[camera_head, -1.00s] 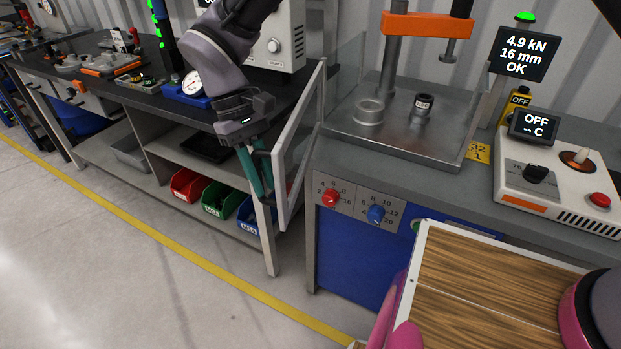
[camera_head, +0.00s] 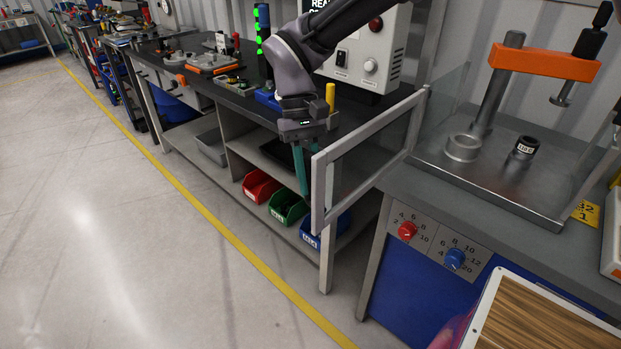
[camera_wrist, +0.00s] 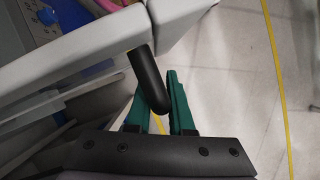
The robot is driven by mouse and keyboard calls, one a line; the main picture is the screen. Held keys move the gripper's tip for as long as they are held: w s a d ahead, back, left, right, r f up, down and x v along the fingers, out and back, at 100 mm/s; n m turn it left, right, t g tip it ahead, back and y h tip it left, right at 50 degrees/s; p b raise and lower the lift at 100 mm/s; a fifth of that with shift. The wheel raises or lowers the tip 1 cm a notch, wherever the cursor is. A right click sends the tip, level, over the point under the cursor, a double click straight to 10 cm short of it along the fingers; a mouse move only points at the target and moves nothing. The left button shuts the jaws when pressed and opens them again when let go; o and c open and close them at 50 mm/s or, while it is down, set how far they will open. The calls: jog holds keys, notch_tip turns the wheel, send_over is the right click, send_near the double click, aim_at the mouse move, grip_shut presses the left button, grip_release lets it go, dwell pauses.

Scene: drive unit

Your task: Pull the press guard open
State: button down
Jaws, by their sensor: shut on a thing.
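The press guard (camera_head: 372,128) is a grey frame with a clear pane, at the left side of the press (camera_head: 485,150). It stands swung out from the press, reaching left across the front of the dark bench. My gripper (camera_head: 303,172) is at its outer end, with teal fingers pointing down. In the wrist view, the black bar handle (camera_wrist: 148,78) sticks out from the grey guard frame (camera_wrist: 75,55). The teal fingers (camera_wrist: 166,95) are shut on this handle; its lower end shows between them. In the head view the handle is hidden.
Red (camera_head: 261,186), green (camera_head: 287,207) and blue bins sit on the low shelf behind the guard's outer end. A control panel with red and blue knobs (camera_head: 408,230) is below the press. Open floor (camera_head: 130,240) lies to the left, beyond a yellow line.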

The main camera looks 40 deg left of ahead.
jog(key=c, duration=0.8)
grip_release()
jog(key=shift+s, duration=0.3)
jog(key=shift+w, duration=0.1)
jog(key=v, duration=1.1)
